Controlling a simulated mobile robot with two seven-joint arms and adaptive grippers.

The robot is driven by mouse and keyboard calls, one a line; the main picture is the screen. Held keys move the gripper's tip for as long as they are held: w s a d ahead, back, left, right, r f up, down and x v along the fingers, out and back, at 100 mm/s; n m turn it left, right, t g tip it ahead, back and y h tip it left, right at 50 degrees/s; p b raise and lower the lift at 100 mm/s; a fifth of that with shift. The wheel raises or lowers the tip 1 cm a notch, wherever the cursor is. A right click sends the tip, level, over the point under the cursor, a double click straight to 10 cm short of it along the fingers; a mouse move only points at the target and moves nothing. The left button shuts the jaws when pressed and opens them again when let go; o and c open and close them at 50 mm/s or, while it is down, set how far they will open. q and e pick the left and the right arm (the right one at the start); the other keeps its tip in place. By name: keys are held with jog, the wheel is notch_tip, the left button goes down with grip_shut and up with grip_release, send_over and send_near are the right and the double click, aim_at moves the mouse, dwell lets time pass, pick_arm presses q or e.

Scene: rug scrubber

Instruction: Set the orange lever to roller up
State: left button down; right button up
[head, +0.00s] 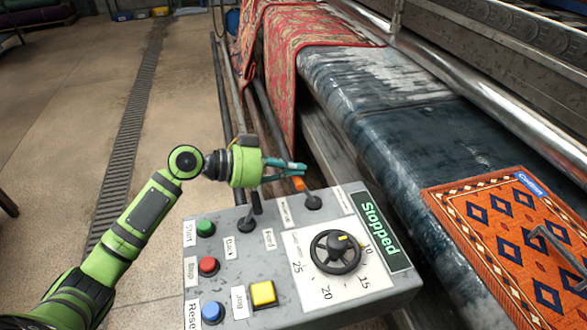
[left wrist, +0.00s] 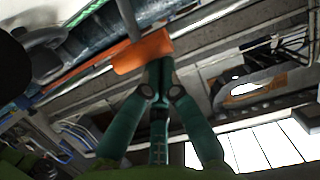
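The orange lever (head: 299,184) stands at the back of a grey control box, tilted left, its dark base boot (head: 313,202) on the panel. The labels beside it are too small to read. My left gripper (head: 303,169) reaches in from the left, its teal fingertips just above and at the orange handle. In the left wrist view the fingertips (left wrist: 160,65) come together in front of the orange handle (left wrist: 143,52). The handle lies across them, not between them. They look shut and at or very near touching; contact is not certain. My right gripper is not in view.
The control box (head: 235,295) carries a black lever (head: 246,224), green, red, blue and yellow buttons, a black handwheel (head: 335,251) and a green "Stopped" display (head: 380,230). The wet machine bed (head: 400,120) with an orange rug (head: 500,235) is right. Open floor (head: 70,140) is left.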

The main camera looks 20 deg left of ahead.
pick_arm(q)
jog(key=shift+f, duration=0.1)
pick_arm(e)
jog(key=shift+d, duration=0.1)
pick_arm(q)
jog(key=shift+d+r+p, duration=0.2)
jog(key=shift+r+p, duration=0.15)
jog(key=shift+r, duration=0.1)
jog(key=shift+w+d+r+p, duration=0.35)
jog(key=shift+d+r+p, duration=0.2)
jog(key=shift+r, duration=0.1)
jog(key=shift+w+d+r+p, duration=0.4)
jog(key=shift+r+p, duration=0.1)
jog(key=shift+r, duration=0.1)
jog(key=shift+s+a+f+b, duration=0.2)
jog(key=shift+s+a+b, duration=0.15)
jog(key=shift+a+b, duration=0.25)
jog(key=shift+s+a+f+b, duration=0.15)
jog(key=shift+s+a+b, duration=0.2)
jog(key=shift+a, duration=0.3)
jog(key=b+v, duration=0.1)
jog(key=v, duration=0.6)
jog(key=shift+b, duration=0.4)
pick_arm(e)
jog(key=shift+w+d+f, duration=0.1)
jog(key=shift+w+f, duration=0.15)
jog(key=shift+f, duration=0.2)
